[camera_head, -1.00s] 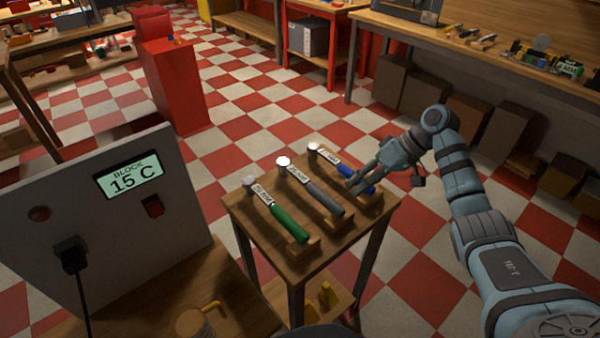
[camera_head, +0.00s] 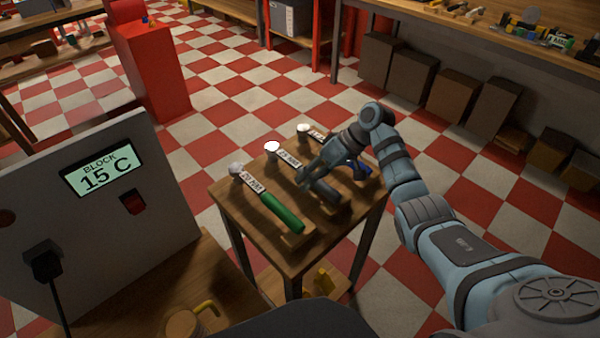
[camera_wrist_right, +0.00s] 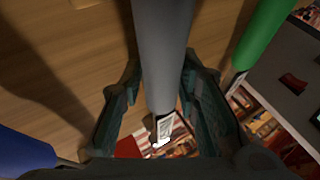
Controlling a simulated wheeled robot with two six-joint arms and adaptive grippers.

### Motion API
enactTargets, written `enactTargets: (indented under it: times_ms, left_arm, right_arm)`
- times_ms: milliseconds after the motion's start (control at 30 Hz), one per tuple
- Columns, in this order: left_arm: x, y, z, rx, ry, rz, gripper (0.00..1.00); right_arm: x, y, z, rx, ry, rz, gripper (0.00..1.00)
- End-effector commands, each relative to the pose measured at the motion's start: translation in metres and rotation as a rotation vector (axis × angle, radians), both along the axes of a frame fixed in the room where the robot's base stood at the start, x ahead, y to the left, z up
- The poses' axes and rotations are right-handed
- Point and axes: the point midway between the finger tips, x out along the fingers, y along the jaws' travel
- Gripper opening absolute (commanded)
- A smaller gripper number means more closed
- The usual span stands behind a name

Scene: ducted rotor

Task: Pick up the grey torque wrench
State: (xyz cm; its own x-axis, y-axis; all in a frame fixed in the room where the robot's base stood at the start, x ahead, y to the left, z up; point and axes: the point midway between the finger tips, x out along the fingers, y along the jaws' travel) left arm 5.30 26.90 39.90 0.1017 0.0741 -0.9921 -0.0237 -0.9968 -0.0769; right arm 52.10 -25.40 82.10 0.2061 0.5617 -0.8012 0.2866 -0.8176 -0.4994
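The grey torque wrench (camera_head: 322,188) lies on a small wooden table, its round head (camera_head: 272,147) toward the far edge. My right gripper (camera_head: 308,182) is low over its handle and partly hides it. In the right wrist view, the grey handle (camera_wrist_right: 162,45) runs between the two fingers (camera_wrist_right: 161,75), with its white label (camera_wrist_right: 164,127) below. The fingertips look close against both sides of the handle; I cannot tell whether they press on it. My left gripper is not in view.
A green-handled wrench (camera_head: 283,212) lies to the left, and a blue-handled one (camera_head: 360,168) to the right, partly behind my right arm. A grey panel with a display (camera_head: 104,170) stands at the left. Checkered floor surrounds the table (camera_head: 240,215).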

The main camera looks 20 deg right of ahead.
Motion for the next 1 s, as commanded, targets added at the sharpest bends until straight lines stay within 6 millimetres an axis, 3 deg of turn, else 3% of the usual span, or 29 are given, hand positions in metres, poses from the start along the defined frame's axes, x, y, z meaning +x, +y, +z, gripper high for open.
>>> enactTargets:
  times_ms: [200, 400, 767, 867, 1000]
  left_arm:
    - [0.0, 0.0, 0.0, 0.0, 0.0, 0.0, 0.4]
    - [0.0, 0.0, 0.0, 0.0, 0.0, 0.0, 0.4]
    - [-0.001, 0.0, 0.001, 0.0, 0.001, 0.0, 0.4]
    - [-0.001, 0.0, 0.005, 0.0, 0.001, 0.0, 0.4]
    - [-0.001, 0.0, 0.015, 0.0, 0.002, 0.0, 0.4]
  right_arm:
    - [0.001, 0.002, -0.002, 0.0, -0.001, 0.0, 0.29]
    - [0.001, 0.002, -0.001, -0.001, -0.001, -0.001, 0.0]
    - [0.001, 0.002, 0.004, 0.0, -0.003, -0.001, 0.0]
    - [0.002, 0.001, 0.015, 0.0, -0.005, -0.001, 0.0]
    - [0.002, 0.001, 0.049, -0.001, -0.007, 0.0, 0.0]
